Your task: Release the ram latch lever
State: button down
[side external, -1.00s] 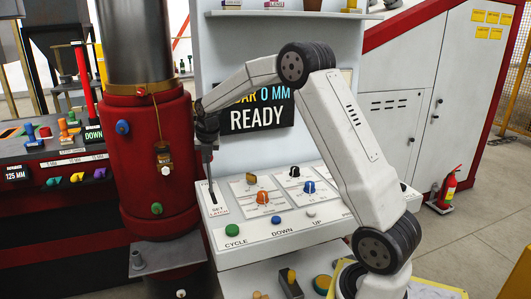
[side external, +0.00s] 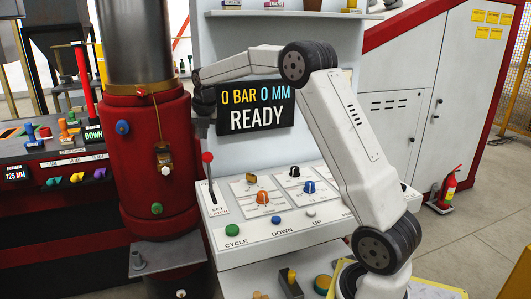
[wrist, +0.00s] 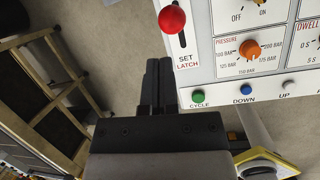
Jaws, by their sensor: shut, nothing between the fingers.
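The latch lever has a red ball knob (side external: 207,157) on a thin rod, standing up from the slot at the left edge of the white control panel (side external: 240,238). "SET" and "LATCH" are printed at the slot's near end. In the wrist view the knob (wrist: 172,19) is at the top, beside the slot. My gripper (side external: 203,132) is shut and empty, pointing down a little above the knob and apart from it. Its dark fingers also show in the wrist view (wrist: 158,64), below the knob in the picture.
The display (side external: 255,108) behind reads 0 BAR, 0 MM, READY. A red press column (side external: 150,205) stands close on the left of the lever. Orange (side external: 263,197) and blue (side external: 308,187) dials and the green cycle button (side external: 232,230) are on the panel.

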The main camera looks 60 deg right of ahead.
jog(key=shift+w+d+r, duration=0.2)
jog(key=shift+d+r, duration=0.05)
jog(key=shift+r, duration=0.2)
jog(key=shift+w+d+r, duration=0.15)
jog(key=shift+d+r, duration=0.05)
jog(key=shift+r, duration=0.2)
jog(key=s+a+f+m+y, duration=0.1)
jog(key=s+a+f+m, duration=0.3)
jog(key=a+m, duration=0.25)
jog(key=s+a+f+m, duration=0.4)
jog(key=a+m, duration=0.2)
jog(key=a, duration=0.2)
jog(key=s+a+f+m, duration=0.4)
jog(key=s+a+m, duration=0.1)
jog(key=s, duration=0.3)
jog(key=s+a+f+m+y, duration=0.1)
jog(key=s+a+f+m, duration=0.3)
jog(key=s+m, duration=0.3)
jog(key=s+a, duration=0.1)
jog(key=s, duration=0.1)
jog(key=shift+s+f, duration=0.2)
jog(key=shift+s, duration=0.1)
jog(key=shift+m, duration=0.25)
